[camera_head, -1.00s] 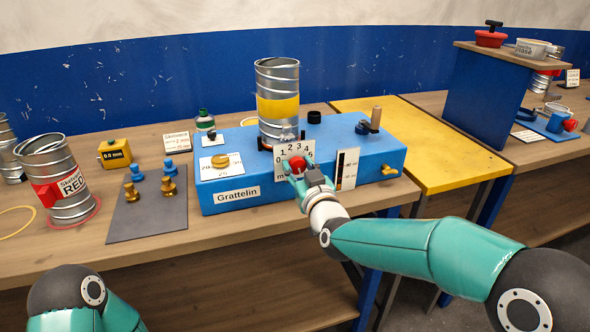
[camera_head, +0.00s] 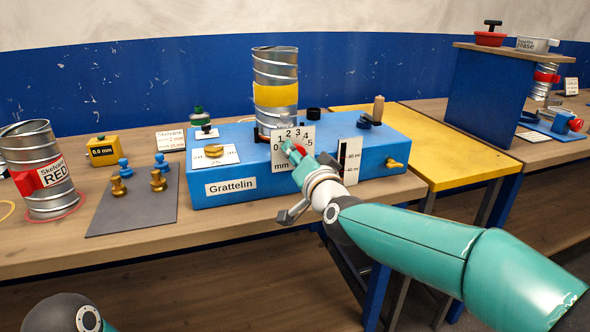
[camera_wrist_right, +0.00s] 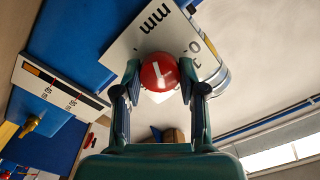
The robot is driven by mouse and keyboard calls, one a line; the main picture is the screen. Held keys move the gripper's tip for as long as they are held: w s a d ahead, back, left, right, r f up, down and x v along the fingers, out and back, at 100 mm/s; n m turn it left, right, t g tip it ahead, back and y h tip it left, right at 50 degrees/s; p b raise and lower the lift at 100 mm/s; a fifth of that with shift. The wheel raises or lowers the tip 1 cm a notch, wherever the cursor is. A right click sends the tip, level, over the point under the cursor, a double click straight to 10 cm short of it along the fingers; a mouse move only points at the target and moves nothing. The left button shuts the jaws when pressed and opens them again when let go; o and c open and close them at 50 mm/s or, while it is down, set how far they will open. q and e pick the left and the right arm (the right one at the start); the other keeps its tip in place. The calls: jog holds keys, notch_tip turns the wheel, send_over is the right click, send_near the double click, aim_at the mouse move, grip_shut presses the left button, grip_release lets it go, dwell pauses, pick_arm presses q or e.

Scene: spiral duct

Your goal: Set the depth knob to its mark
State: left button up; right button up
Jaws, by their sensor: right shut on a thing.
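The depth knob (camera_head: 296,150) is a red round knob on the front of the blue machine, before a white dial plate (camera_head: 279,160) numbered 0 to 5 and marked mm. My right gripper (camera_head: 296,149) is at the knob and partly covers it. In the right wrist view the red knob (camera_wrist_right: 157,72) sits between the two fingertips (camera_wrist_right: 158,78), which are shut on it. A white line shows on its face. Which number it points to cannot be told. Only part of my left arm shows at the bottom left; its gripper is out of view.
The blue machine (camera_head: 230,199) labelled Grattelin carries a spiral duct (camera_head: 275,70) with a yellow band. A white level plate (camera_head: 350,160) and a brass tap (camera_head: 395,163) are right of the knob. Brass and blue pieces stand on a grey mat (camera_head: 130,212) at left.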

jog(key=shift+a+f+m+b, duration=0.15)
jog(key=shift+m+b, duration=1.65)
jog(key=shift+m, duration=2.65)
jog(key=shift+d+f+m+b, duration=0.2)
jog(key=shift+m+b, duration=1.55)
jog(key=shift+m, duration=2.75)
jog(key=shift+a+f+m+b, duration=0.25)
jog(key=shift+m+b, duration=1.55)
jog(key=shift+m, duration=2.65)
jog(key=o, duration=1.1)
jog(key=shift+d, duration=0.1)
jog(key=shift+c, duration=0.2)
jog(key=shift+o, duration=0.4)
jog(key=shift+s+r, duration=0.1)
jog(key=shift+r, duration=0.15)
